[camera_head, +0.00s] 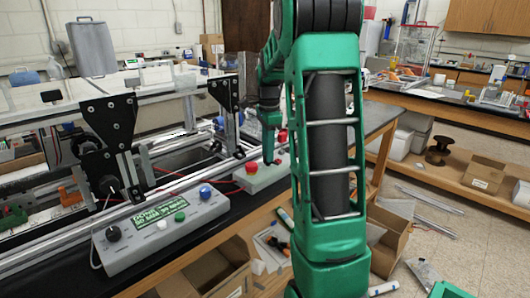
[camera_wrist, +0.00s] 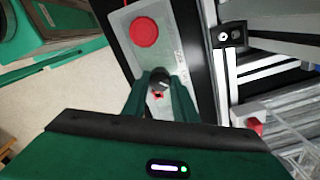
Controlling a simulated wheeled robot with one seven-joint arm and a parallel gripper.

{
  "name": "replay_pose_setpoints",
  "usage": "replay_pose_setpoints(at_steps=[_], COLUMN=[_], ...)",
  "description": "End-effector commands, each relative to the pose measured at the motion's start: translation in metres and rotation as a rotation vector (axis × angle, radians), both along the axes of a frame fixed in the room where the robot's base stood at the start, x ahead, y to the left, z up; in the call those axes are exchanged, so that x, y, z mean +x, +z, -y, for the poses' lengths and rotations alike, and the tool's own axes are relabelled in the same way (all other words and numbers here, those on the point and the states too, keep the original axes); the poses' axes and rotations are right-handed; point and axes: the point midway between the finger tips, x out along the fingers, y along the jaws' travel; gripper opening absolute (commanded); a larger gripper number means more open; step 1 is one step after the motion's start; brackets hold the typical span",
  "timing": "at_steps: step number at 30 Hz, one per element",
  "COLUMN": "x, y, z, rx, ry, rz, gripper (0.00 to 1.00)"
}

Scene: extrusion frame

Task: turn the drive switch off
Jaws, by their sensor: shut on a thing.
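A small light grey box (camera_wrist: 125,47) with a round red button (camera_wrist: 144,32) shows in the wrist view, and in the head view the same box (camera_head: 262,180) sits on the black bench. A black knob (camera_wrist: 158,76) on this box, which looks like the drive switch, stands between my two green fingers. My gripper (camera_wrist: 158,90) is shut on the knob from above. In the head view my gripper (camera_head: 268,158) comes down onto the box beside the red button (camera_head: 251,168), and the knob is hidden behind my fingers.
A larger grey control box (camera_head: 160,232) with a green display and several knobs stands left on the bench. Aluminium extrusion rails (camera_head: 185,183) run behind the boxes. An open cardboard box (camera_head: 212,272) and loose parts lie below the bench edge.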

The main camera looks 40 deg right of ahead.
Motion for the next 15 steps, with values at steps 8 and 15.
replay_pose_setpoints(at_steps=[8,15], x=[0.0007,0.0004], y=[0.0007,0.0008], z=[0.0002,0.0003], rx=[-0.002,-0.002], ry=[0.174,0.397], rz=[0.002,0.002], gripper=[0.03,0.03])
